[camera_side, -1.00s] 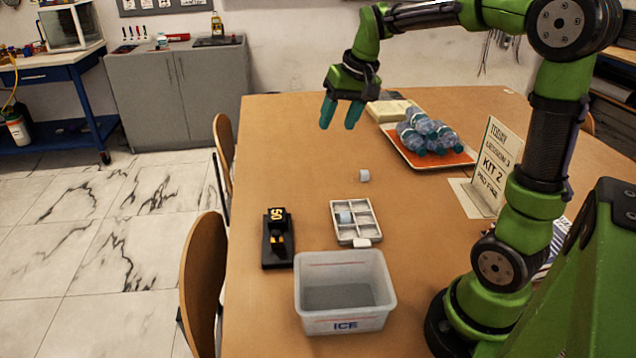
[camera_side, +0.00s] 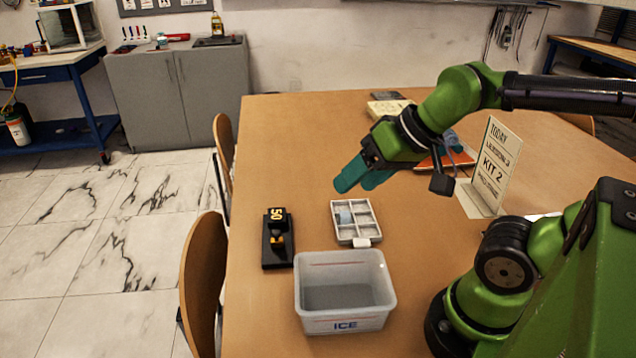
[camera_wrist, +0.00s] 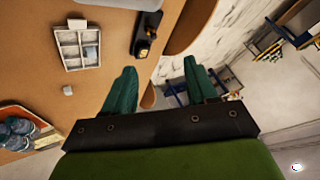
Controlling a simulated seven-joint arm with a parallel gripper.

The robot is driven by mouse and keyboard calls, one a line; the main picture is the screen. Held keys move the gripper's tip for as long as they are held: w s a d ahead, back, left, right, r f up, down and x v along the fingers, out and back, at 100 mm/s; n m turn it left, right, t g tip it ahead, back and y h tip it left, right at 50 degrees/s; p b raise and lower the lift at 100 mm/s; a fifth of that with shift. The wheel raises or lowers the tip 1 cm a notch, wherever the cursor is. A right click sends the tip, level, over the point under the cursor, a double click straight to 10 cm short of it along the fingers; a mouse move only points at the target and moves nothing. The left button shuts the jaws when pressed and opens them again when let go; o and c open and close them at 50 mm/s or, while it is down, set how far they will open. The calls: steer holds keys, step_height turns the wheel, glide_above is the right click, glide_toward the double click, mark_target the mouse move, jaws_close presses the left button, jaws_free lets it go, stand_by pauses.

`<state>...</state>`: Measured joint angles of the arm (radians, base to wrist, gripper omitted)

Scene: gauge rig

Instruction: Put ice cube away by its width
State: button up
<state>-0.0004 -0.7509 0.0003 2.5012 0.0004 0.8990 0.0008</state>
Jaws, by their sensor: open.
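A small pale ice cube (camera_wrist: 68,90) lies loose on the table in the wrist view; my fingers hide it in the side view. A second pale cube (camera_side: 344,217) sits in a compartment of the grey divided tray (camera_side: 358,241), also seen in the wrist view (camera_wrist: 90,52). A black gauge (camera_side: 267,256) marked "50" stands left of the tray. A translucent bin (camera_side: 345,315) labelled ICE stands in front of the tray. My gripper (camera_side: 357,183), with teal fingers, is open and empty above the table behind the tray; its fingers (camera_wrist: 160,64) are spread apart in the wrist view.
Chairs (camera_side: 205,280) line the left table edge. The table's left back area is clear.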

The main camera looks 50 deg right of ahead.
steer(key=w+d+f+m+g+h, duration=0.2)
steer(key=w+d+m+g, duration=0.2)
steer(key=w+d, duration=1.05)
steer(key=w+d+f+m+g, duration=0.1)
steer(key=w+d+f+g, duration=0.1)
steer(key=d, duration=1)
steer(key=w+d+f+g, duration=0.1)
steer(key=w+d+f, duration=0.15)
steer(key=d, duration=0.85)
step_height(320, 180, down, 11)
steer(key=shift+s+f, duration=0.15)
steer(key=shift+f, duration=0.05)
steer(key=shift+a+f, duration=0.15)
steer(key=shift+f, duration=1.2)
steer(key=shift+a+f, duration=0.1)
steer(key=shift+f, duration=1.25)
steer(key=shift+c, duration=0.3)
